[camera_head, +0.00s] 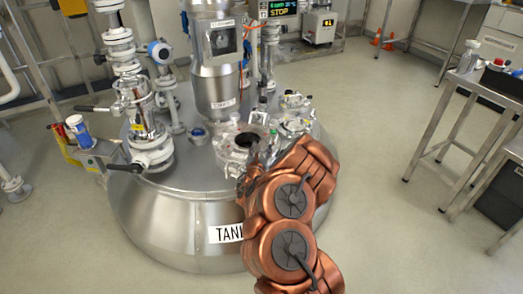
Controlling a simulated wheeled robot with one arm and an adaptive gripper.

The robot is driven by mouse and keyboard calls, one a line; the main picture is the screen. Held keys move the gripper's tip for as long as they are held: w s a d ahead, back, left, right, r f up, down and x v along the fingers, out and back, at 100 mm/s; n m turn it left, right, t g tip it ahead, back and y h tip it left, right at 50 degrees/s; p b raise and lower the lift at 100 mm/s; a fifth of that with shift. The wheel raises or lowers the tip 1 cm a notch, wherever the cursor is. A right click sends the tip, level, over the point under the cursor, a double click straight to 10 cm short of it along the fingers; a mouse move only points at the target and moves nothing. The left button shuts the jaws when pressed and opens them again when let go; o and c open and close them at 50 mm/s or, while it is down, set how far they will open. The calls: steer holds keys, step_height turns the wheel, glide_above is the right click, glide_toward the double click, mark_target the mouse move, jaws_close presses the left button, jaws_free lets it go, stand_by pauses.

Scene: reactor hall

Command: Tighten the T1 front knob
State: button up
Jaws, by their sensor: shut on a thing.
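The steel tank (160,215) stands in the middle, with a partly covered "TAN…" label (226,233) on its front. On its top is a round flanged hatch (228,149) with a dark opening, ringed by clamp knobs. My copper arm reaches in from the lower right. My dark gripper (250,168) is at the front right rim of the hatch, shut on what appears to be the front knob. The knob itself is hidden behind the gripper and arm, so how tight it sits cannot be told.
A tall steel column (215,85) rises behind the hatch. Valve piping (145,120) with black handles stands on the left of the tank top. A small shelf with bottles (80,132) is at left. Steel tables (480,95) stand at right, with clear floor between.

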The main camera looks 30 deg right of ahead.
steer(key=shift+d+r, duration=0.1)
steer(key=shift+r, duration=0.1)
steer(key=o, duration=1.2)
steer(key=shift+f, duration=0.1)
steer(key=shift+s+a+f, duration=0.1)
steer(key=shift+s+a, duration=0.15)
steer(key=shift+a, duration=0.05)
steer(key=shift+v, duration=3.35)
